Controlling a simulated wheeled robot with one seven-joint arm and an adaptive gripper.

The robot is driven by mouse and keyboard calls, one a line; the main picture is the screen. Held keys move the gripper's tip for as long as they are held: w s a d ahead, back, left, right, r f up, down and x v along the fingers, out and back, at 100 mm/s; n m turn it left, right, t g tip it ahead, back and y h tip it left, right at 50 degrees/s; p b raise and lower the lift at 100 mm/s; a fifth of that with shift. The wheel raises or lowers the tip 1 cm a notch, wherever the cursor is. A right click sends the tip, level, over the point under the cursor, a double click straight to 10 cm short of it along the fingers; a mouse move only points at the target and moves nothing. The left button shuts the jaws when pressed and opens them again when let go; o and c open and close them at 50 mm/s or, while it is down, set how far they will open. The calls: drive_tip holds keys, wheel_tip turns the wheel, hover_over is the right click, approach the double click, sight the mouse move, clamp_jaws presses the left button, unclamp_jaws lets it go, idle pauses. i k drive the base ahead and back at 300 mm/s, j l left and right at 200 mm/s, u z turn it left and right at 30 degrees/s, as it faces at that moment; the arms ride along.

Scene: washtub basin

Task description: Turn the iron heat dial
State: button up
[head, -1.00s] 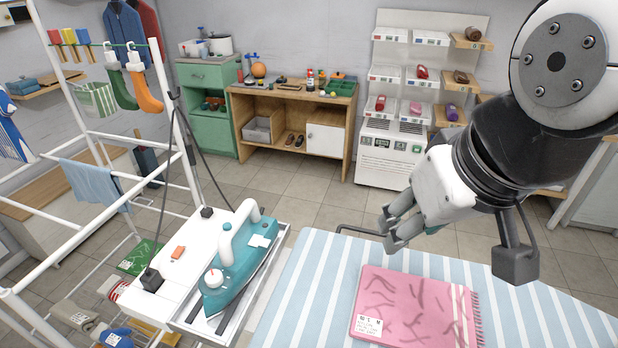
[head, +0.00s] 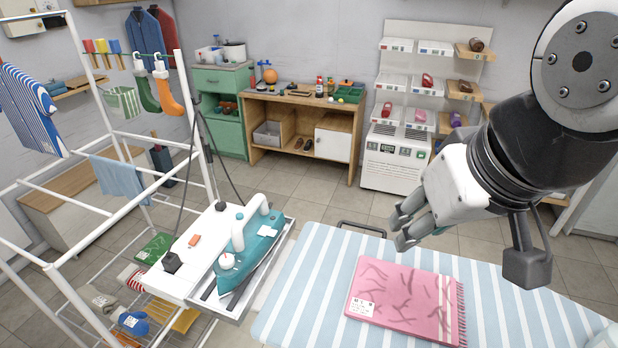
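The teal iron (head: 250,248) with a white handle rests on a metal tray at the end of the ironing board, left of centre in the head view. Its round white heat dial (head: 227,261) sits at the near end of the iron, with a small red mark on top. My gripper (head: 402,232) hangs above the far edge of the board, well to the right of the iron and apart from it. Its fingers point left and down, seen from the side. Nothing shows held in it, but the finger gap is hard to judge.
A pink fringed cloth (head: 405,298) with wrinkle marks lies on the striped ironing board (head: 310,270). A white drying rack (head: 110,220) stands left of the iron. A small red-orange block (head: 194,240) and a black block (head: 172,262) sit on the white shelf beside the iron.

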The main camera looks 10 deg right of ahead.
sight(227, 261)
drive_tip(key=k+l+z, duration=0.1)
drive_tip(key=k+z, duration=0.15)
drive_tip(key=k, duration=0.3)
drive_tip(key=k+l+z, duration=0.25)
drive_tip(key=k, duration=0.3)
drive_tip(key=z, duration=0.5)
drive_tip(key=j+z, duration=0.15)
drive_tip(key=z, duration=0.3)
drive_tip(key=j+z, duration=0.1)
drive_tip(key=z, duration=0.9)
drive_tip(key=k+j, duration=0.1)
drive_tip(key=j, duration=0.3)
drive_tip(key=k+j, duration=0.15)
drive_tip(key=j, duration=0.25)
drive_tip(key=k+j+z, duration=0.1)
drive_tip(key=j, duration=0.3)
drive_tip(key=k+j, duration=0.15)
drive_tip(key=j, duration=0.25)
drive_tip(key=k+j, duration=0.15)
drive_tip(key=j, duration=0.25)
drive_tip(key=k+j, duration=0.15)
drive_tip(key=j, duration=0.25)
drive_tip(key=k+j+z, duration=0.1)
drive_tip(key=j, duration=0.25)
